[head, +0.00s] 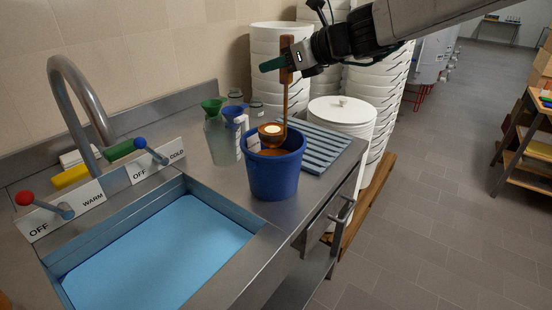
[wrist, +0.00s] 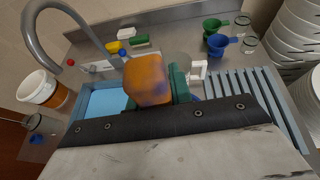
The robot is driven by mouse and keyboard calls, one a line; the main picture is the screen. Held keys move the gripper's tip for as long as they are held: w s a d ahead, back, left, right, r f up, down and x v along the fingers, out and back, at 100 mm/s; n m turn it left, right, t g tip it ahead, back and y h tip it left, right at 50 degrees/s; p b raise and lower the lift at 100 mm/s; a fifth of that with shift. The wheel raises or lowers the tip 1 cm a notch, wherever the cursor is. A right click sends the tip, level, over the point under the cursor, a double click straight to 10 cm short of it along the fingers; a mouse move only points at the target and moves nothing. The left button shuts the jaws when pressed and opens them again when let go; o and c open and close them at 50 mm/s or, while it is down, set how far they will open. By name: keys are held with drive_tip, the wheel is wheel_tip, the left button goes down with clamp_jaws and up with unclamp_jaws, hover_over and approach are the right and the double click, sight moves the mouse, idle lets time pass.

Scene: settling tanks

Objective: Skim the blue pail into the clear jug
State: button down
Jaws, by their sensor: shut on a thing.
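The blue pail (head: 272,178) stands upright on the steel counter, right of the sink. My gripper (head: 284,63), with green fingers, is shut on the brown handle of a ladle (head: 287,88) above the pail. The handle hangs nearly upright, and the ladle's bowl is at the pail's mouth with something pale cream in it. The pail's contents are mostly hidden. In the wrist view the brown handle end (wrist: 147,80) shows large and blurred.
A blue funnel (head: 234,114) and small glass jars stand beside the jug. A blue slatted rack (head: 315,150) lies right of the pail. The sink (head: 160,250) and tap (head: 75,95) are at left. White bucket stacks (head: 280,50) stand behind.

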sight(282, 41)
drive_tip(key=shift+r, duration=2.1)
drive_tip(key=shift+d, duration=0.1)
